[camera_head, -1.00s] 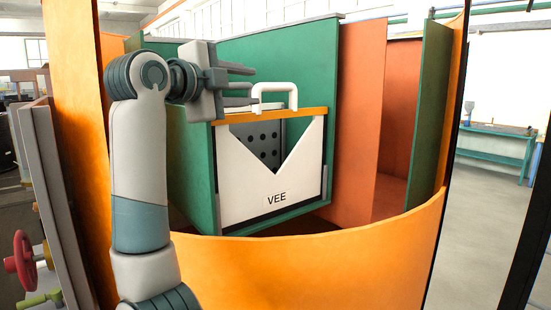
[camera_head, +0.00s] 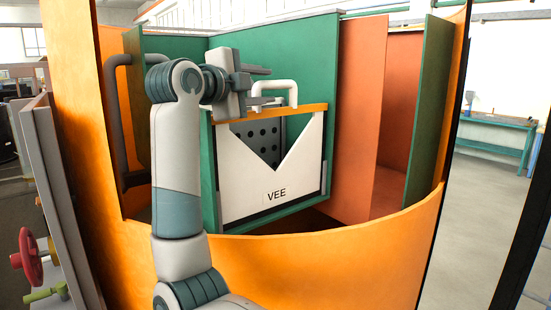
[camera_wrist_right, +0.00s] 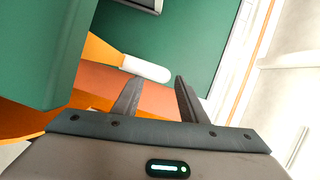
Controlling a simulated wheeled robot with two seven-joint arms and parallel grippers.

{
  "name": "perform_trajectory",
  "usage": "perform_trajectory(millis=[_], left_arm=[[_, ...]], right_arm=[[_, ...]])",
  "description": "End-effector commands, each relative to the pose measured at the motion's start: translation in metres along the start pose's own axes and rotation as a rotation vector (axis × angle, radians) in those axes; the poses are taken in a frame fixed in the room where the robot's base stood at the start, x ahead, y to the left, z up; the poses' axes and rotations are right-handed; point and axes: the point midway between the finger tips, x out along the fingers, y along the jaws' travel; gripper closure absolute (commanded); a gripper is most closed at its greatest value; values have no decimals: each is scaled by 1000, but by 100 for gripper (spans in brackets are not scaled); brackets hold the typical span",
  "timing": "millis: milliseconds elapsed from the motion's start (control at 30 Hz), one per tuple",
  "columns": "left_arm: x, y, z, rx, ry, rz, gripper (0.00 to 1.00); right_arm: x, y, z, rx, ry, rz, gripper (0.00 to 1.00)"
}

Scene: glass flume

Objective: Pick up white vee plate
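The white vee plate (camera_head: 240,185) stands upright in the green-walled channel. It has a V-shaped notch and a "VEE" label. An orange bar (camera_head: 315,107) runs along its top, with a white handle (camera_head: 292,90) above it. My right gripper (camera_head: 268,84) is beside the left part of the handle, with its fingers pointing right and overlapping it in the head view. In the right wrist view my right gripper (camera_wrist_right: 157,90) is open and empty, with the white handle (camera_wrist_right: 147,68) just beyond the fingertips. Contact is not visible. My left gripper is out of view.
Green walls (camera_head: 280,60) flank the plate, and a dark perforated panel shows through the notch. A curved orange wall (camera_head: 330,262) stands in front. Orange-red panels (camera_head: 355,120) stand to the right. A dark handle-like bar (camera_head: 117,130) is at the left.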

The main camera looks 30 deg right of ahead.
Motion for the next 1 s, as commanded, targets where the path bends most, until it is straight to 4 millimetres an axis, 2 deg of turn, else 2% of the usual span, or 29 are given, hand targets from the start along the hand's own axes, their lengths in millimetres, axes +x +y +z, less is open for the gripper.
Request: perform_trajectory(millis=[200, 400, 900, 933, 1000], left_arm=[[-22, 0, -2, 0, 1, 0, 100], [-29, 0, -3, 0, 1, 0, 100], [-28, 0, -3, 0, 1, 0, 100], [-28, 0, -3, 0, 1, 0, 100], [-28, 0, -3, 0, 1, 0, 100]], right_arm=[[23, -7, -2, -2, 3, 0, 61], [42, -5, -1, -1, 3, 0, 61], [45, -3, -1, 0, 1, 0, 61], [45, -3, -1, 0, 1, 0, 64], [45, -3, -1, 0, 1, 0, 80]])
